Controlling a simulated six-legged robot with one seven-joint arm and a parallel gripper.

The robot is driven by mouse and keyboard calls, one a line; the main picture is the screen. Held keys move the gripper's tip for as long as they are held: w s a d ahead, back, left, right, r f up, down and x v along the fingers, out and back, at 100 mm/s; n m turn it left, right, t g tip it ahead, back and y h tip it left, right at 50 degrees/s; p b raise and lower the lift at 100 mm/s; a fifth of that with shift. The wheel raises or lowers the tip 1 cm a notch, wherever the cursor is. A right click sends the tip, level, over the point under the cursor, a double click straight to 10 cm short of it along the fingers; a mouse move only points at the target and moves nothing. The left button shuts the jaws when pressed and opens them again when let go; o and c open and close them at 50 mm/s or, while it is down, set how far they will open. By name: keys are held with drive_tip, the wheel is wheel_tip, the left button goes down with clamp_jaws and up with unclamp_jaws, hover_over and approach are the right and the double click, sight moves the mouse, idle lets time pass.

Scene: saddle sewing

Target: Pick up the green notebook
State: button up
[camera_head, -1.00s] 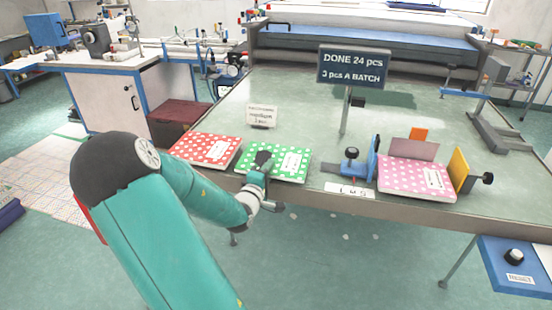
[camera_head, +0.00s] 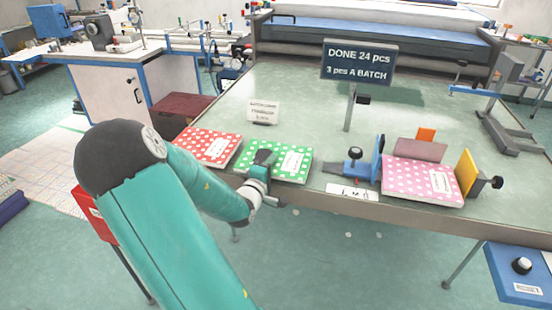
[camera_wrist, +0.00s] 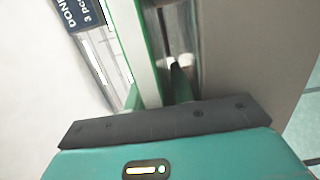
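In the wrist view, the green notebook's edge (camera_wrist: 146,60) runs between the fingers of my gripper (camera_wrist: 156,90). The fingers stand apart on either side of this edge, and a narrow gap seems to show beside the right one. Whether either finger touches the notebook is hard to tell.
A red dotted notebook (camera_head: 207,146) lies close on the left. A pink dotted notebook (camera_head: 418,180) lies at the right between a blue stop (camera_head: 376,158) and a yellow stop (camera_head: 466,172). A small sign (camera_head: 263,112) and a dark sign on a post (camera_head: 358,64) stand behind. The table's middle is clear.

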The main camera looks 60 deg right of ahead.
clamp_jaws()
drive_tip(key=shift+r, duration=0.1)
